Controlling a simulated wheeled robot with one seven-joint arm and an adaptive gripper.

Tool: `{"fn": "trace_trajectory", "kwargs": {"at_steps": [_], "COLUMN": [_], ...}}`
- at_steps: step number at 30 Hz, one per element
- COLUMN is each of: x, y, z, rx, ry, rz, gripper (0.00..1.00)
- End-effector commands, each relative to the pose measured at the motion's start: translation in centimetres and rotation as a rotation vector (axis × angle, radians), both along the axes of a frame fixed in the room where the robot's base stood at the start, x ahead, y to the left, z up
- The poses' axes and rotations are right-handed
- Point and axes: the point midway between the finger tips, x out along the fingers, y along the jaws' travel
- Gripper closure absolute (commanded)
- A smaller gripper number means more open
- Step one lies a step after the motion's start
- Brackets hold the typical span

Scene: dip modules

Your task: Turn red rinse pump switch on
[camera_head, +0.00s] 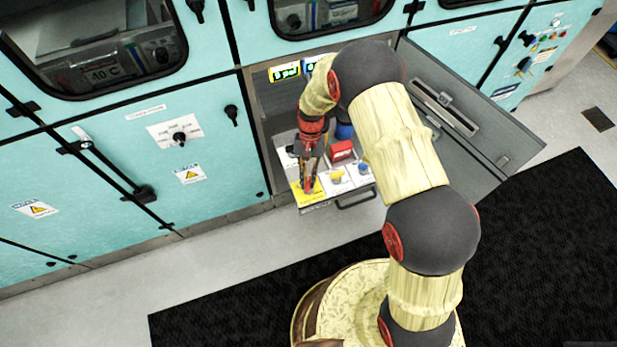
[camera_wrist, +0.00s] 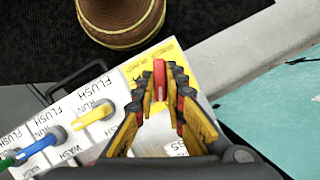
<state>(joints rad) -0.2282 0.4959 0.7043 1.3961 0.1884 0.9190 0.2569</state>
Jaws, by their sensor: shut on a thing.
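The red rinse pump switch (camera_wrist: 159,76) stands on a yellow plate (camera_wrist: 141,68) at the end of the switch panel in the wrist view. My gripper (camera_wrist: 160,88) is around the red switch, with one finger on each side, and is shut on it. The label on the plate is partly covered by my fingers, so the switch position is hard to read. In the head view my gripper (camera_head: 309,186) points down at the yellow plate (camera_head: 303,201) on the pulled-out panel's front left corner.
Beside the red switch are a yellow switch (camera_wrist: 93,116), a blue switch (camera_wrist: 42,145) and a green one, on white FLUSH/RUN/WASH plates. A red block (camera_head: 341,150) stands behind them. An open grey door (camera_head: 470,115) is at the right. A black handle (camera_head: 356,199) is in front.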

Motion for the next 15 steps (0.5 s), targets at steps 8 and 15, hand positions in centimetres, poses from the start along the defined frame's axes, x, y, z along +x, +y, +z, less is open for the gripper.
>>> {"fn": "trace_trajectory", "kwargs": {"at_steps": [8,15], "x": [-0.03,0.0], "y": [0.23,0.31], "z": [0.04,0.05], "rx": [0.0,0.0], "ry": [0.0,-0.001], "rz": [0.236,0.377], "gripper": [1.0,1.0]}}
